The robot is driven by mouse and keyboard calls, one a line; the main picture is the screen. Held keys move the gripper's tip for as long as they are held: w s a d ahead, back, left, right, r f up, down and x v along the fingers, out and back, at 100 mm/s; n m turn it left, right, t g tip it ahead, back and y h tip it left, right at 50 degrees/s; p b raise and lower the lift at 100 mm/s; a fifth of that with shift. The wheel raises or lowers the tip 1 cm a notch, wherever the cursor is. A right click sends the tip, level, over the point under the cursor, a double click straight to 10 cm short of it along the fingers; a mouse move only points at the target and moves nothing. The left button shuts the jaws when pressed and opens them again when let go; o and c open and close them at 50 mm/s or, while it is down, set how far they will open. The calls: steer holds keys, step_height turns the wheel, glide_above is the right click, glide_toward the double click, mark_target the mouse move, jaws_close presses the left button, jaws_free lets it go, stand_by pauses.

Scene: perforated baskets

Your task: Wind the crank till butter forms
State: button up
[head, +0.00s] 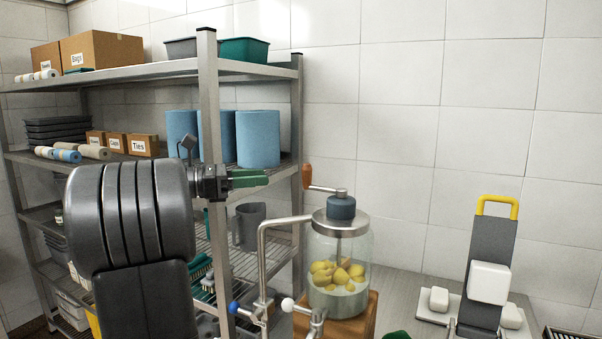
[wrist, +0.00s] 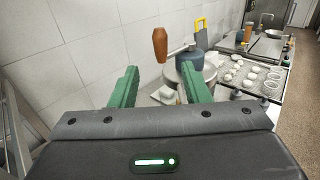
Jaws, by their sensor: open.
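The butter churn is a glass jar (head: 340,262) with a metal lid, standing on a wooden base (head: 355,316). Yellow lumps (head: 338,275) and pale liquid lie in the jar. A crank arm runs from the blue-grey hub (head: 341,206) on the lid to an upright brown wooden handle (head: 307,175) at its left. My gripper (head: 262,178) has green fingers and is left of the handle, apart from it. In the wrist view, the handle (wrist: 160,45) shows beyond and between the open fingers (wrist: 160,88), with nothing held.
A metal shelf rack (head: 209,120) with boxes and blue rolls (head: 258,138) stands at the left, close behind my arm. A bent metal pipe (head: 262,255) stands left of the jar. A grey stand with a yellow handle (head: 497,205) is at the right. A tray with white pieces (wrist: 240,75) shows in the wrist view.

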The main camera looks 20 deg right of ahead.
mark_target(307, 184)
steer(key=d, duration=0.4)
steer(key=s+d, duration=0.1)
steer(key=d, duration=0.3)
steer(key=d+p, duration=0.1)
steer(key=d, duration=0.3)
steer(key=shift+s, duration=0.3)
jaws_close()
